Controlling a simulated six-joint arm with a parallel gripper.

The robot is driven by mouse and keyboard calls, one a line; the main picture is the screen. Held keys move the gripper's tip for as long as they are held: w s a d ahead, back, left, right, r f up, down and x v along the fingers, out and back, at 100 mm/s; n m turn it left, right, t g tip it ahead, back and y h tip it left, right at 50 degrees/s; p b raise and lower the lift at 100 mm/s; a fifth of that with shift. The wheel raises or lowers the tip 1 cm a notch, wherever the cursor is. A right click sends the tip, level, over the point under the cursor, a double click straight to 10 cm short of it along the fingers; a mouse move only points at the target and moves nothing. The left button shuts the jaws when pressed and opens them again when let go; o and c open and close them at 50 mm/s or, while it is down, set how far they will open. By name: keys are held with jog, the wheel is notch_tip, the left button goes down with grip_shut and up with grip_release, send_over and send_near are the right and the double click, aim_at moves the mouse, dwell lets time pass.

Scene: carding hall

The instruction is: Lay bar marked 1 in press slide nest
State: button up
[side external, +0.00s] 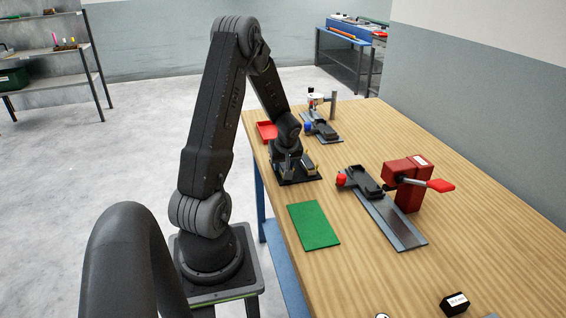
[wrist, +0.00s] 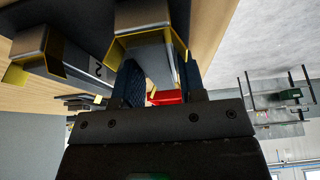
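My gripper (side external: 289,158) is low over a dark rack (side external: 300,180) on the table. In the wrist view, its two dark fingers (wrist: 160,85) stand on either side of a grey bar (wrist: 155,55) in a yellow-edged holder. Whether they press on it cannot be told, and no mark shows on this bar. A second grey bar (wrist: 75,62) marked 2 lies in a similar holder to the left. In the side view, the red press (side external: 408,184) stands to the right of the rack. Its slide (side external: 395,226) carries a dark nest (side external: 361,182), which looks empty.
A green mat (side external: 314,225) lies in front of the rack. Behind it are a red tray (side external: 266,131) and another fixture with a blue knob (side external: 309,127). A small black labelled block (side external: 454,304) is at the near right. Bare tabletop lies between mat and slide.

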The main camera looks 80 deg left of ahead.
jog(key=o, duration=0.3)
jog(key=shift+o, duration=0.2)
jog(key=v, duration=1.2)
jog(key=w+d+r+m+t, duration=0.25)
jog(key=d+r+m, duration=0.2)
jog(key=d, duration=0.45)
jog(key=s+d+r+m+t+h, duration=0.1)
jog(key=d+m, duration=0.5)
jog(key=d, duration=0.6)
jog(key=s+d+r+m+t+h, duration=0.2)
jog(key=s+d+r+m, duration=0.3)
jog(key=d, duration=0.8)
jog(key=shift+s+r+m+h, duration=0.4)
jog(key=shift+m+h, duration=0.4)
jog(key=shift+m, duration=0.45)
jog(key=shift+o, duration=0.4)
